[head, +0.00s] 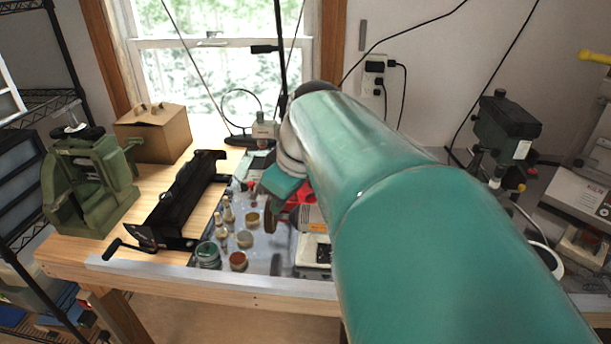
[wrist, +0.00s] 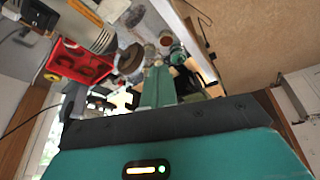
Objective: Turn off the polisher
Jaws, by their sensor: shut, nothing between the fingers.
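A red machine that looks like the polisher stands on the wooden workbench. In the head view my arm covers most of it, and only a red part (head: 303,195) shows. In the wrist view its red body (wrist: 78,63) is at the upper left, with a dark round wheel beside it and a small yellow part at its lower corner. Whether it is running cannot be told. My gripper (head: 281,184) is shut and empty over the bench, close to the machine in the head view. In the wrist view the gripper (wrist: 158,88) points towards the bench, apart from the red body.
Small jars and bottles (head: 238,261) stand in front on a grey mat. A black long tool (head: 183,202), a green machine (head: 91,180) and a cardboard box (head: 153,133) are at left. A drill-press-like machine (head: 505,130) is at right. The window is behind.

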